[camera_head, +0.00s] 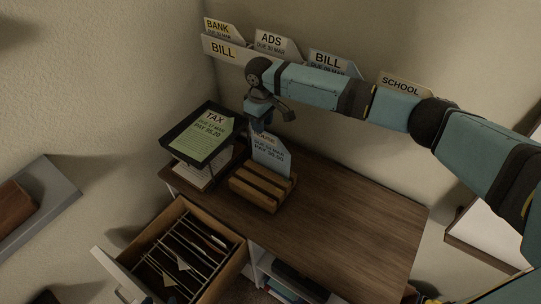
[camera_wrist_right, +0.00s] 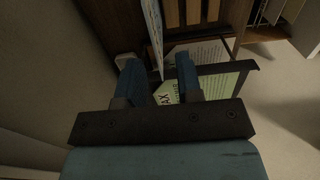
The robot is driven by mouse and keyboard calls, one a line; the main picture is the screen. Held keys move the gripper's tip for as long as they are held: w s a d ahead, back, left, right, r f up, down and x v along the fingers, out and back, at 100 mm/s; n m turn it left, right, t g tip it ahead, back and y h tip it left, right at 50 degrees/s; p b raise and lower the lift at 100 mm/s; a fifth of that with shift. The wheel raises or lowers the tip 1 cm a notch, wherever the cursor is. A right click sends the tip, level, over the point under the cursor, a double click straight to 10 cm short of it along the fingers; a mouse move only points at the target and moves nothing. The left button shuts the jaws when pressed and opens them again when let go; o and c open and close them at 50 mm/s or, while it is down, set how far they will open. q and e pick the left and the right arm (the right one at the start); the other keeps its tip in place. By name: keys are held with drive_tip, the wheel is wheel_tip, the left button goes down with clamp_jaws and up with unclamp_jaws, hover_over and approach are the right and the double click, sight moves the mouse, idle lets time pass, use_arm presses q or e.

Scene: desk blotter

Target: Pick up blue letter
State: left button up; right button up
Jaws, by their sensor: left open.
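A pale blue letter (camera_head: 272,160) stands upright in a slotted wooden holder (camera_head: 250,192) on the desk. My right gripper (camera_head: 262,122) is just above its top edge, fingers pointing down. In the right wrist view the right gripper (camera_wrist_right: 160,78) has its fingers apart, with the thin edge of the letter (camera_wrist_right: 153,35) between them. I cannot tell whether either finger touches it. My left gripper (camera_head: 150,299) shows only as a blue sliver at the bottom edge by the drawer; it is open, and most of it is out of frame.
A black tray with a green TAX letter (camera_head: 205,136) stands left of the holder. An open drawer (camera_head: 225,282) with dividers juts out at the front. Several labelled letters, including a bluish BILL letter (camera_head: 330,60), sit along the back wall. The right part of the desk (camera_head: 350,205) is clear.

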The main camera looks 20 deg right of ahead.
sight(264, 135)
drive_tip(key=shift+w+d+f+p, duration=0.1)
drive_tip(key=shift+f+p, duration=0.1)
drive_tip(key=shift+f, duration=1.3)
drive_tip(key=shift+w+d+f+p, duration=0.1)
drive_tip(key=shift+f+p, duration=0.1)
drive_tip(key=shift+f, duration=1.3)
clamp_jaws()
